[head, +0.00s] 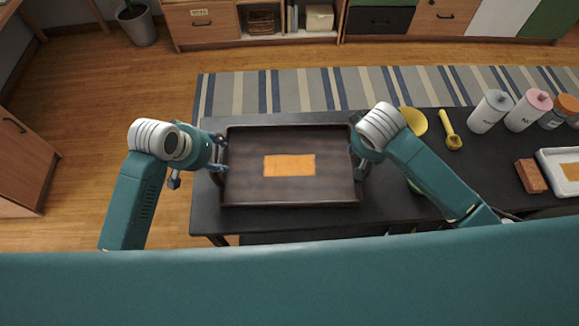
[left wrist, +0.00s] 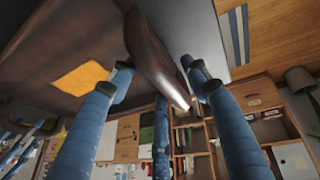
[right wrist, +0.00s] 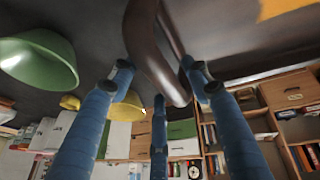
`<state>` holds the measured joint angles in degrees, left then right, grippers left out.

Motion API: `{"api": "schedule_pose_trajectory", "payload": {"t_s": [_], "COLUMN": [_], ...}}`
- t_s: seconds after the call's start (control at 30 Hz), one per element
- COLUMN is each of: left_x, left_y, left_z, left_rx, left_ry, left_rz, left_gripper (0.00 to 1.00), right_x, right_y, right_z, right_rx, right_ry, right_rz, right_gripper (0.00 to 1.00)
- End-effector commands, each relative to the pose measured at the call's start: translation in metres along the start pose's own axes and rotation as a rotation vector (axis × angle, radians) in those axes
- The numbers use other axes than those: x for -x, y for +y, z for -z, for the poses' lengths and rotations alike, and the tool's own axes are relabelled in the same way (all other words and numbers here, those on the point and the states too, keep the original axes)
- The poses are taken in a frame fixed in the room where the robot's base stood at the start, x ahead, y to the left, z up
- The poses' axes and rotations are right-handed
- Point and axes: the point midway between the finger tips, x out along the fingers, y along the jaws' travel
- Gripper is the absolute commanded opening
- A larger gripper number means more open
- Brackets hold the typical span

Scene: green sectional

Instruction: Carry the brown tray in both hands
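The brown tray (head: 290,196) lies flat on the black table, with an orange rectangle (head: 289,165) in its middle. My left gripper (head: 217,152) is at the tray's left end. In the left wrist view its fingers (left wrist: 157,72) stand apart on both sides of the tray's handle (left wrist: 152,58), with a gap visible. My right gripper (head: 358,165) is at the right end, partly hidden by its own arm. In the right wrist view its fingers (right wrist: 157,70) also stand apart around the other handle (right wrist: 148,50). Contact there is hard to tell.
The black table (head: 400,206) holds a yellow bowl (head: 414,121), a yellow scoop (head: 451,132), bottles (head: 490,111), a brick-like block (head: 530,176) and a white tray (head: 548,160) to the right. A green bowl (right wrist: 38,60) is near my right gripper. Floor is free at left.

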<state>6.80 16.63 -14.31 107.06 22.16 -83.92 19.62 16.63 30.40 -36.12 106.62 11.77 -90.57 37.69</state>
Motion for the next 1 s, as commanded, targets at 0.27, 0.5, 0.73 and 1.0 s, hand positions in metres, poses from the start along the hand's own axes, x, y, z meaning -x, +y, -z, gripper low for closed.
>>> {"api": "schedule_pose_trajectory", "payload": {"t_s": [0.27, 0.5, 0.73, 1.0], "left_x": [0.011, 0.060, 0.103, 0.120], "left_y": [0.001, 0.000, 0.000, 0.000], "left_z": [0.000, 0.001, 0.001, 0.000], "left_rx": [-0.001, -0.002, -0.003, 0.000], "left_ry": [0.000, 0.004, 0.004, 0.000], "left_rz": [-0.002, -0.001, 0.000, 0.000], "left_gripper": [0.48, 0.48, 0.48, 0.48], "right_x": [0.000, 0.000, 0.000, 0.006], "right_y": [0.000, 0.000, 0.000, -0.001], "right_z": [0.001, 0.001, 0.001, 0.002], "right_rx": [-0.002, -0.002, -0.002, -0.002], "right_ry": [0.002, 0.002, 0.002, 0.004], "right_rz": [0.001, 0.001, 0.001, 0.003], "right_gripper": [0.47, 0.47, 0.47, 0.47]}}
